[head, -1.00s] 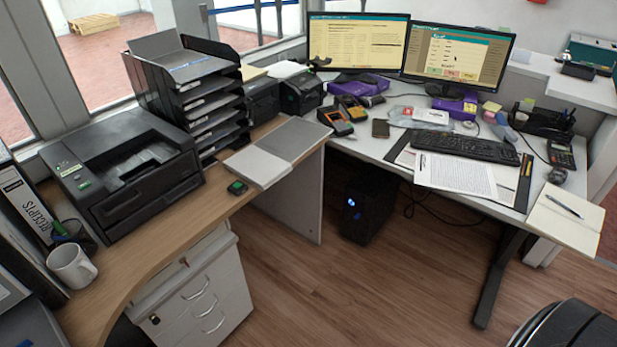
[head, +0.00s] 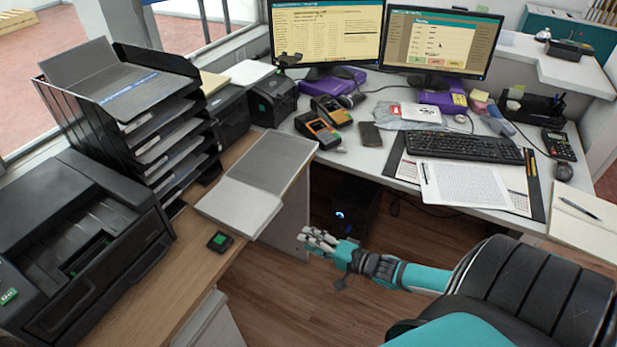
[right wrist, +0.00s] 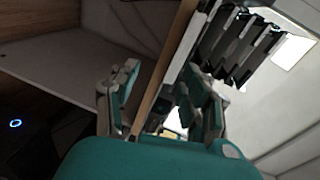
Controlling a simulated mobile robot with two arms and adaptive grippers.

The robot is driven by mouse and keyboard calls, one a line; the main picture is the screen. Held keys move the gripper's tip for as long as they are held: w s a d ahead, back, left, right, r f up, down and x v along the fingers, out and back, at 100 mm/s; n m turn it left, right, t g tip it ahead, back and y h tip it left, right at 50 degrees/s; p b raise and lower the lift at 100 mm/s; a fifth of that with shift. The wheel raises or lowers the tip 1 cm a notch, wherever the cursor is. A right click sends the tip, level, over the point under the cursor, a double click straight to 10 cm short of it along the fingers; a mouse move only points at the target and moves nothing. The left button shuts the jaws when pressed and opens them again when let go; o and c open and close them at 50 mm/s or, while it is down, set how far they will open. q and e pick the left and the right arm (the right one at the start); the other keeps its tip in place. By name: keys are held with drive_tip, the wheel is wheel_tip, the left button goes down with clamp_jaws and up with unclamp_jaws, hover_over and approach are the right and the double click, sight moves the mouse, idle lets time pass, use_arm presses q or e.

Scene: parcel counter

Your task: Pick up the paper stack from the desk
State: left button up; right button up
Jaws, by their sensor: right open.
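A sheet or thin stack of printed paper (head: 465,187) lies on the dark desk mat of the white desk, in front of the keyboard. A flat white and grey paper-like pile (head: 240,206) lies on the wooden counter near its edge; which of the two is the task's stack I cannot tell. My right gripper (head: 318,240) is open and empty, over the floor gap between the counter and the white desk, apart from both. In the right wrist view its fingers (right wrist: 160,105) are spread, with the counter edge behind them. My left gripper is not in view.
A black letter-tray rack (head: 150,125) and a printer (head: 85,255) fill the counter's left side. A small black device with a green screen (head: 219,241) lies near the counter edge. Card terminals (head: 318,130), a keyboard (head: 463,147) and monitors (head: 440,45) crowd the white desk.

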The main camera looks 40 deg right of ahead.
drive_tip(key=r, duration=0.2)
drive_tip(key=b, duration=0.3)
approach(269, 219)
drive_tip(key=w+a+f, duration=0.1)
drive_tip(key=w+f, duration=0.1)
drive_tip(key=w, duration=0.2)
drive_tip(key=w+a+b, duration=0.1)
drive_tip(key=w, duration=0.1)
drive_tip(key=shift+w+a+m+y, duration=0.2)
drive_tip(key=shift+m+y, duration=0.1)
drive_tip(key=shift+y, duration=0.1)
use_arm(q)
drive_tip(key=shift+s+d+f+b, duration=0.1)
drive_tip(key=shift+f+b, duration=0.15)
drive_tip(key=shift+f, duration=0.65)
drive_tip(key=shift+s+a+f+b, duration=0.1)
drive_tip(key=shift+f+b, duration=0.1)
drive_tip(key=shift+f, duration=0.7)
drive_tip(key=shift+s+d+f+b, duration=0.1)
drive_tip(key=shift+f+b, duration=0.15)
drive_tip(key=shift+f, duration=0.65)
use_arm(e)
drive_tip(key=shift+r+x, duration=0.1)
drive_tip(key=shift+x, duration=0.7)
drive_tip(key=shift+r+x, duration=0.15)
drive_tip(key=shift+x, duration=0.7)
drive_tip(key=shift+c, duration=0.4)
